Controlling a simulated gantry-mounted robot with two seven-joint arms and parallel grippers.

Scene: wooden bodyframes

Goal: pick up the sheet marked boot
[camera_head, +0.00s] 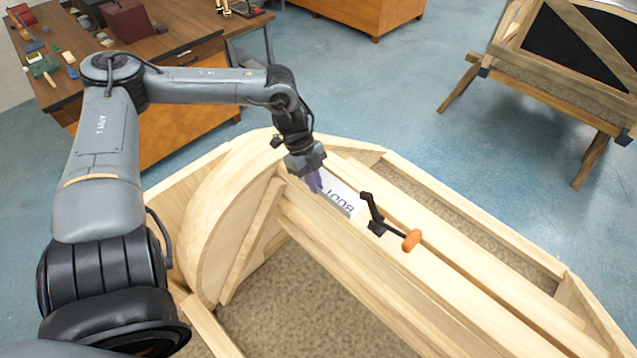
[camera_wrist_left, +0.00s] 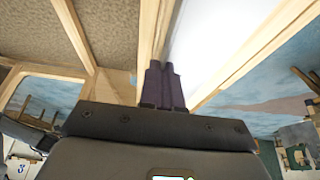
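The white sheet marked BOOT (camera_head: 340,197) lies at the wooden frame, between its long rails, and its lettering is upside down in the head view. My left gripper (camera_head: 316,184) points down at the left end of the sheet. In the left wrist view its dark fingers (camera_wrist_left: 161,70) are close together, and the white sheet (camera_wrist_left: 215,35) runs up and right from beside them. Whether the sheet's edge is between the fingers is hidden. My right gripper is not in view.
A black clamp with an orange handle (camera_head: 411,240) sits on the rail right of the sheet. A curved wooden panel (camera_head: 222,215) stands just left of my gripper. A workbench (camera_head: 85,45) with tools is at the back left, and a wooden rack (camera_head: 550,80) at the right.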

